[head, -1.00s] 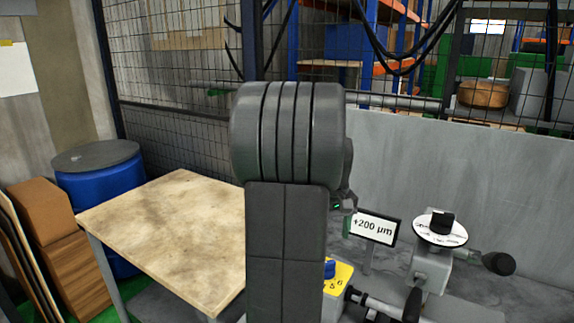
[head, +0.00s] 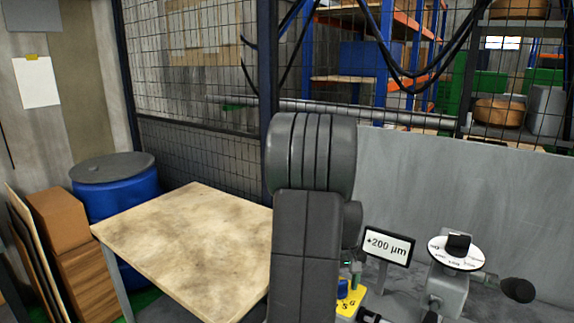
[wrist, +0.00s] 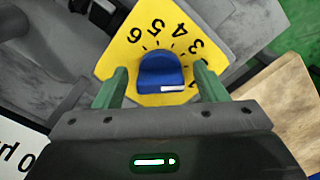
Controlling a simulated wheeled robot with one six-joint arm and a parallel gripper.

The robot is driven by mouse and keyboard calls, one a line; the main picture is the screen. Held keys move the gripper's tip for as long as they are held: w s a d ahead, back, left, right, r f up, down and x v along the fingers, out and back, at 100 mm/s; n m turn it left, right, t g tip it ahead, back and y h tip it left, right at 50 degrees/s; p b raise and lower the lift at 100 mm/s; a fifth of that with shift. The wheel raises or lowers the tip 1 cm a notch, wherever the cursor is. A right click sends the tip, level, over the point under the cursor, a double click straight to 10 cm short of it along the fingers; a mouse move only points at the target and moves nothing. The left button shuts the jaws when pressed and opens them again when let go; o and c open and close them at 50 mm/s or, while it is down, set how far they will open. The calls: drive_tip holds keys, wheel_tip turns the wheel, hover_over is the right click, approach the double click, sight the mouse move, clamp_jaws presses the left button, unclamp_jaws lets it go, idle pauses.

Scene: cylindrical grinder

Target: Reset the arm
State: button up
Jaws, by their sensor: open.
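My gripper (wrist: 158,90) shows in the wrist view with its two green fingers apart. A blue knob (wrist: 160,72) on a yellow numbered plate (wrist: 125,52) appears between and beyond the fingertips. I cannot tell whether the fingers touch it. In the head view my dark grey arm (head: 308,190) stands upright in the middle and hides most of the gripper. The blue knob (head: 342,288) and yellow plate (head: 352,302) show just right of the arm.
A display reading +200 µm (head: 388,245) and a white dial with a black knob (head: 457,250) stand right of the arm. A wooden table (head: 185,245) is at left, with a blue barrel (head: 118,192) behind it. A grey panel (head: 450,185) and mesh fence are behind.

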wheel_tip(320, 180, up, 14)
wheel_tip(320, 180, down, 14)
drive_tip(key=shift+r, duration=0.1)
drive_tip(key=n, duration=0.5)
drive_tip(key=shift+d+n+p, duration=0.1)
drive_tip(key=shift+n+p, duration=0.2)
drive_tip(key=shift+n, duration=0.1)
wheel_tip(320, 180, up, 14)
drive_tip(key=a, duration=0.1)
drive_tip(key=shift+w+f+b, duration=0.2)
drive_tip(key=shift+b, duration=0.2)
drive_tip(key=shift+a, duration=0.15)
